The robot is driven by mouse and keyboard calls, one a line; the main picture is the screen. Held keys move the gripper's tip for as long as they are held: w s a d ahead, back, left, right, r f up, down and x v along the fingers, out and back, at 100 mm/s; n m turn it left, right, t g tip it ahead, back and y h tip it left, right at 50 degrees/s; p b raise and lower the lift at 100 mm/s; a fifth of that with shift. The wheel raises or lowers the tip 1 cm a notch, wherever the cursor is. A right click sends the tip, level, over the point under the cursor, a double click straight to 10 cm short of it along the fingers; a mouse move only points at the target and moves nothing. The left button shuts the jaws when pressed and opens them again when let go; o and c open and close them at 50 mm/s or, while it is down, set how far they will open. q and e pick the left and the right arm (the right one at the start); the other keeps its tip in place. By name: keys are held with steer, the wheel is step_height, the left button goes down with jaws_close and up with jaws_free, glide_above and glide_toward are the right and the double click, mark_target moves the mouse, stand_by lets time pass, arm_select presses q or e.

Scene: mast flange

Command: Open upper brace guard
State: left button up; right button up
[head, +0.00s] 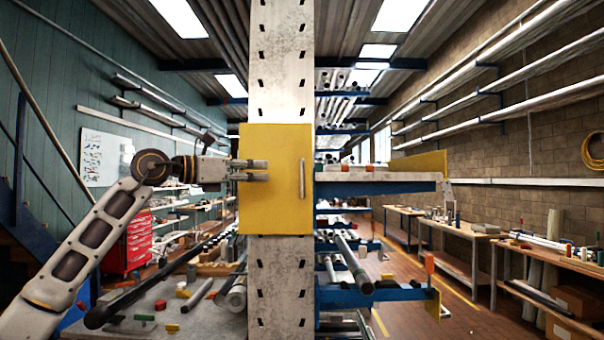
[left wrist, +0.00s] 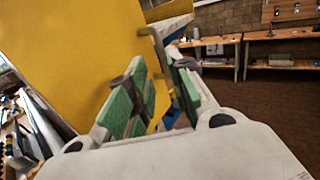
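The yellow guard panel (head: 275,205) sits against the front of the upright mast and appears closed. A thin vertical grey handle (head: 303,178) is near its right edge. My left gripper (head: 267,170) is in front of the panel's left half, pointing right, with its fingertips short of the handle. In the left wrist view, the green-padded fingers of the gripper (left wrist: 157,62) are apart with nothing held. The handle (left wrist: 157,48) shows beyond and between the fingertips, and the yellow panel (left wrist: 75,55) fills the left side. My right gripper is not in view.
The perforated grey mast (head: 281,75) stands in the middle. Racks with pipes and blue arms (head: 375,187) extend to its right. A cluttered bench (head: 170,310) and a red tool cabinet (head: 127,245) are at left. Workbenches (head: 465,228) line the right wall.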

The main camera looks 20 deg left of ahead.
mark_target(302, 172)
arm_select(q)
steer(key=p+x, duration=0.3)
steer(key=x, duration=0.9)
steer(key=shift+r+p, duration=0.1)
steer(key=shift+p, duration=0.2)
steer(key=shift+w+d, duration=0.45)
steer(key=shift+w, duration=0.05)
steer(key=shift+w+d, duration=0.15)
steer(key=shift+w, duration=0.05)
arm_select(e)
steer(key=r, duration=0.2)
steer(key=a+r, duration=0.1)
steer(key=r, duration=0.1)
arm_select(q)
jaws_close()
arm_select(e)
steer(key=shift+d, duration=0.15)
